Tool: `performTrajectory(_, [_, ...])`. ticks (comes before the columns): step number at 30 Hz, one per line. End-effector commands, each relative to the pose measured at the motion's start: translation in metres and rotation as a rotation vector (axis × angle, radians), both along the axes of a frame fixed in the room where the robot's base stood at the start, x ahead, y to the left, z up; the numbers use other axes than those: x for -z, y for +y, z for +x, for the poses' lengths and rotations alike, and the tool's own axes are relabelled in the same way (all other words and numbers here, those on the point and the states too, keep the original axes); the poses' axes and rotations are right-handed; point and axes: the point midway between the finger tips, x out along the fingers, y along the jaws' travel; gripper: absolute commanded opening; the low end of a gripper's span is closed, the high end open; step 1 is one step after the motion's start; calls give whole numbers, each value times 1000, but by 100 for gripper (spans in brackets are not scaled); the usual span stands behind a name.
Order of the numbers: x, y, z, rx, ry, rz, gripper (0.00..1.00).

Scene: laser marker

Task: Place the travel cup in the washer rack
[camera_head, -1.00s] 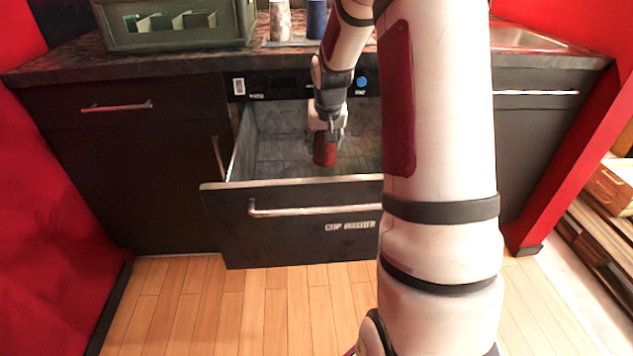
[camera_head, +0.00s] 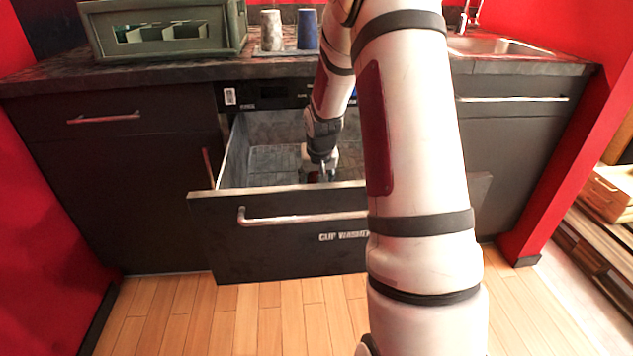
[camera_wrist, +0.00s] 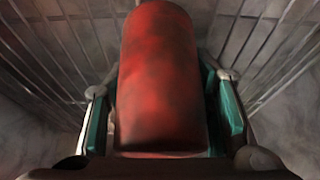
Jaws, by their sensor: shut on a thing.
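The red travel cup (camera_wrist: 160,80) sits between the two fingers of my gripper (camera_wrist: 162,118) in the wrist view. The gripper is shut on it. In the head view my gripper (camera_head: 317,174) points down inside the open washer drawer, low behind its front panel. The cup is almost wholly hidden there by the gripper and the panel. The washer rack (camera_head: 270,158) is the grey gridded floor and walls of the drawer; its wire bars (camera_wrist: 52,50) show around the cup in the wrist view. I cannot tell whether the cup touches the rack floor.
The drawer front (camera_head: 280,238) stands out over the wood floor. On the counter (camera_head: 160,70) above are a green crate (camera_head: 165,42), a pale speckled cup (camera_head: 271,30) and a blue cup (camera_head: 307,28). The sink (camera_head: 500,47) is at the right. The rack's left part looks empty.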

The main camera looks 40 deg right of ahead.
Motion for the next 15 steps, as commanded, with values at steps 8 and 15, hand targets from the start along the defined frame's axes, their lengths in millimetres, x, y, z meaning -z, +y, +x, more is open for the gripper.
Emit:
performTrajectory(8, [2,0,0,0,1,1,69])
performTrajectory(15, [0,0,0,0,0,0,69])
